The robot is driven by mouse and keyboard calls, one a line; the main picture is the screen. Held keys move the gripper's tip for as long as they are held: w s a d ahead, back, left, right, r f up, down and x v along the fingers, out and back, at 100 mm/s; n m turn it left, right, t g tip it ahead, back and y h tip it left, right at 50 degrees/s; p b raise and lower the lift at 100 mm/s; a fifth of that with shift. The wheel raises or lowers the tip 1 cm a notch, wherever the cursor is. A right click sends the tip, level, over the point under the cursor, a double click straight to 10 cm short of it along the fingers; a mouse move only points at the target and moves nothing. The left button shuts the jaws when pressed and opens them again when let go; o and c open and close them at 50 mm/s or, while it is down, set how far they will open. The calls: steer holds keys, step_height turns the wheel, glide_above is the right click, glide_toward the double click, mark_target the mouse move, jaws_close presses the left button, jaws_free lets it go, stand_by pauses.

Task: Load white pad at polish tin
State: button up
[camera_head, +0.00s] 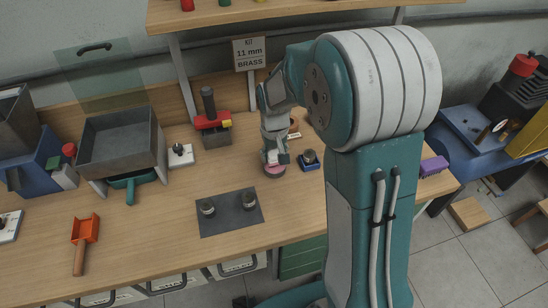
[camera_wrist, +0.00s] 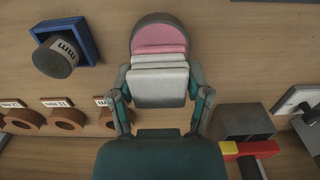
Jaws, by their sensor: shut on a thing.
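My gripper (camera_head: 274,156) reaches down to the bench in the head view. In the wrist view my gripper (camera_wrist: 161,93) is shut on a white pad (camera_wrist: 160,87), one finger at each side. The polish tin (camera_wrist: 162,17) is round with a grey rim and pink polish inside. It lies just beyond the pad, which hides its near part. In the head view the tin (camera_head: 275,173) shows directly under my gripper. I cannot tell whether the pad touches the polish.
A blue tray (camera_wrist: 84,31) with a labelled grey cylinder (camera_wrist: 57,58) stands near the tin. Several brown rings (camera_wrist: 63,117) with labels lie to the left. A red and grey fixture (camera_head: 212,124) stands left of my gripper. A dark mat (camera_head: 230,222) holds two small cups.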

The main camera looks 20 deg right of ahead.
mark_target(274, 150)
steer(key=shift+r, duration=2.45)
steer(key=shift+w, duration=0.1)
steer(key=w+f, duration=0.1)
steer(key=w, duration=0.1)
steer(key=w+f, duration=0.2)
steer(key=w, duration=0.1)
steer(key=w+f, duration=0.1)
steer(key=w, duration=0.2)
steer(key=shift+f, duration=0.25)
